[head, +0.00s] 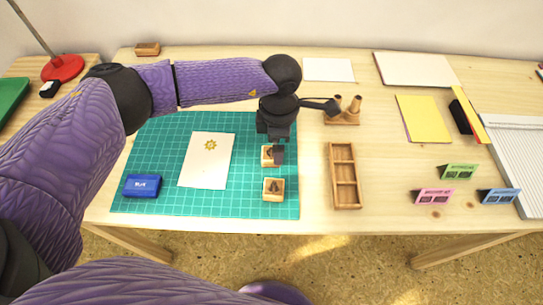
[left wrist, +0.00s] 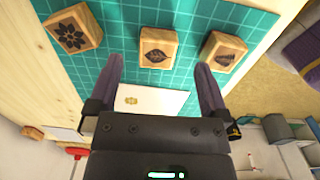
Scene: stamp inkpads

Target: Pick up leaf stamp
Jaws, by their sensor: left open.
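The leaf stamp (left wrist: 158,47), a wooden block with a dark leaf on its top, lies on the green cutting mat. In the head view the leaf stamp (head: 266,159) is partly covered by my left gripper (head: 278,152). The left wrist view shows my left gripper (left wrist: 160,78) open and empty, with the leaf stamp ahead of and between its fingertips, not gripped. A flower stamp (left wrist: 73,30) is to its left and another stamp (left wrist: 223,52) to its right. That right one also shows nearer me in the head view (head: 273,190). My right gripper is not in view.
A white card (head: 206,164) with a gold print and a blue inkpad (head: 141,186) lie on the mat (head: 158,142). A wooden compartment tray (head: 344,176) stands right of the mat, and a wooden holder (head: 342,116) behind it. Small coloured signs (head: 433,197) stand farther right.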

